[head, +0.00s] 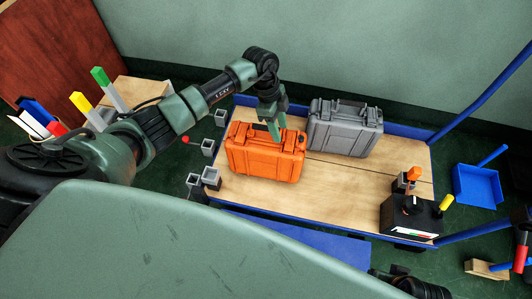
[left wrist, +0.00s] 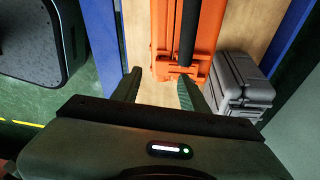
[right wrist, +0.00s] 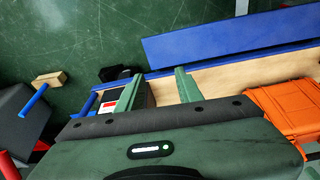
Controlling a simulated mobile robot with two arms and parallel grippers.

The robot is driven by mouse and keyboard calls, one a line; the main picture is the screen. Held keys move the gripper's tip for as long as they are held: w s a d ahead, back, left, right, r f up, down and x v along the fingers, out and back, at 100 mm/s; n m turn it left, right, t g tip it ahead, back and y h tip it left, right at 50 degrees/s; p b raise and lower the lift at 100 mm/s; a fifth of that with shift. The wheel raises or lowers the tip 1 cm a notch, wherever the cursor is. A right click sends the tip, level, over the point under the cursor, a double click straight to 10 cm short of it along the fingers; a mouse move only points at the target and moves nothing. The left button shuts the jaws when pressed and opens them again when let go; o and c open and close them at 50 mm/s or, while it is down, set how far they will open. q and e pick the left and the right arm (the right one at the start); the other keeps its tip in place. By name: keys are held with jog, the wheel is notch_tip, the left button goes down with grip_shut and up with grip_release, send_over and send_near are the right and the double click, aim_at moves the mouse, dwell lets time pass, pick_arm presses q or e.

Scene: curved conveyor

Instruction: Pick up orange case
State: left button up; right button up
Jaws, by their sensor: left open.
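The orange case (head: 262,158) lies on the left part of a wooden cart top. It also shows at the top of the left wrist view (left wrist: 163,66), with a dark handle bar, and at the right edge of the right wrist view (right wrist: 287,108). My left gripper (head: 275,128) points down at the case's upper side, by its handle, and hides part of it. In the left wrist view its fingers (left wrist: 158,93) are apart with nothing held; contact cannot be told. My right gripper (right wrist: 157,88) is open and empty, away from the case.
A grey case (head: 343,130) stands just right of the orange one. The cart's wooden top (head: 345,185) is clear in front. A black control box (head: 410,215) sits at its right corner. Blue rails edge the cart, and a blue dustpan (head: 476,186) lies to the right.

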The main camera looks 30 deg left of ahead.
aim_at(266, 128)
pick_arm(q)
jog(key=a+y, duration=0.1)
jog(key=a+r+n+y, duration=0.1)
jog(key=a, duration=0.1)
jog(key=w+a, duration=0.1)
jog(key=a, duration=0.1)
jog(key=shift+w+a+r+y+b, duration=0.1)
jog(key=shift+r+y+b, duration=0.15)
jog(key=shift+y+b, duration=0.15)
jog(key=shift+a+f+n, duration=0.3)
jog(key=shift+a+f, duration=0.15)
jog(key=shift+f, duration=0.25)
jog(key=shift+w+d+f+b, duration=0.1)
jog(key=shift+f+b, duration=0.25)
jog(key=shift+f, duration=0.2)
jog(key=f, duration=0.1)
jog(key=f+b, duration=0.1)
jog(key=f, duration=0.2)
jog(key=shift+d+f+b, duration=0.3)
jog(key=shift+f, duration=0.1)
jog(key=shift+r, duration=0.1)
grip_shut()
pick_arm(e)
jog(key=v, duration=0.4)
jog(key=shift+s+d, duration=0.1)
jog(key=shift+s, duration=0.05)
pick_arm(q)
jog(key=shift+w+r, duration=0.1)
jog(key=shift+w, duration=0.05)
